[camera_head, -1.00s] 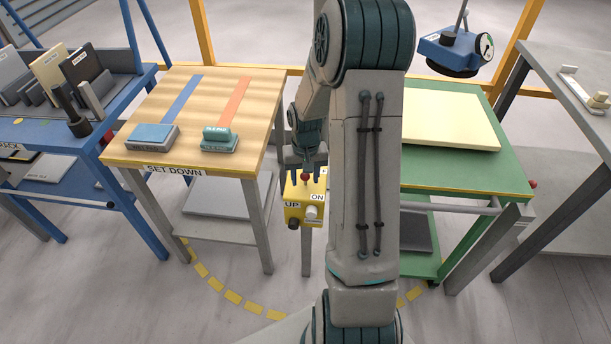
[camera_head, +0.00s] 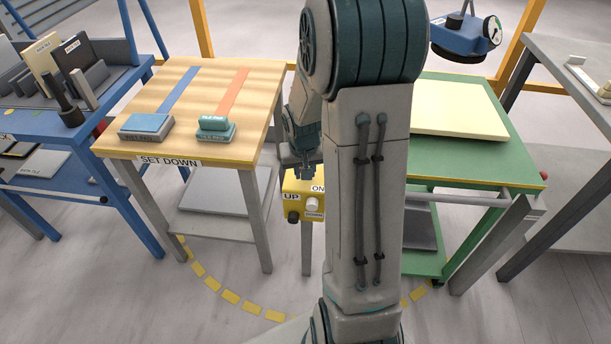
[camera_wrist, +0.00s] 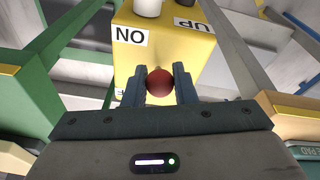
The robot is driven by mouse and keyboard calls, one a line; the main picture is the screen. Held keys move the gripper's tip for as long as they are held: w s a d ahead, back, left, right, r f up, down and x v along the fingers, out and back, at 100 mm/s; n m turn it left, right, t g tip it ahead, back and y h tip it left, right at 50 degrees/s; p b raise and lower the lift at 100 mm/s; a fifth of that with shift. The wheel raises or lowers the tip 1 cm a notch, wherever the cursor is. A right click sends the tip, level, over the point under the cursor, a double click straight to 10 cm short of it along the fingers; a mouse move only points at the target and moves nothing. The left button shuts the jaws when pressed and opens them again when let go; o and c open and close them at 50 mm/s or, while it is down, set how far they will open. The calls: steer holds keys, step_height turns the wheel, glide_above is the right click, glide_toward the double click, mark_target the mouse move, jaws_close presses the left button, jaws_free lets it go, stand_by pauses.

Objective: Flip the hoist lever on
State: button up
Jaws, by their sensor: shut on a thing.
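The yellow hoist control box (camera_head: 300,185) stands between the wooden set-down table and the green cart, with UP, DOWN and ON labels. In the wrist view the box (camera_wrist: 185,62) shows upside-down ON and UP labels. The lever's red ball knob (camera_wrist: 160,82) sits between the two fingers of my gripper (camera_wrist: 159,86), which is shut on it. In the head view my gripper (camera_head: 298,171) is over the top of the box and hides the knob. The lever's shaft is hidden, so I cannot tell its exact position.
The set-down table (camera_head: 235,105) is at left with blocks on it. The green cart (camera_head: 470,158) at right bears a cream slab (camera_head: 458,110). A blue suction lifter (camera_head: 465,36) hangs above the cart. A blue rack (camera_head: 125,85) stands far left.

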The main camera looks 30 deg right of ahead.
steer(key=shift+s+f+t+h+b, duration=0.1)
steer(key=shift+f+t+h+b, duration=0.2)
steer(key=shift+b, duration=0.5)
steer(key=shift+a+r, duration=0.1)
steer(key=shift+s+r, duration=0.1)
steer(key=o, duration=0.9)
steer(key=p+v, duration=0.1)
steer(key=v, duration=0.6)
steer(key=p+v, duration=0.1)
steer(key=v, duration=0.5)
steer(key=shift+s+a+r, duration=0.1)
steer(key=shift+s+r, duration=0.25)
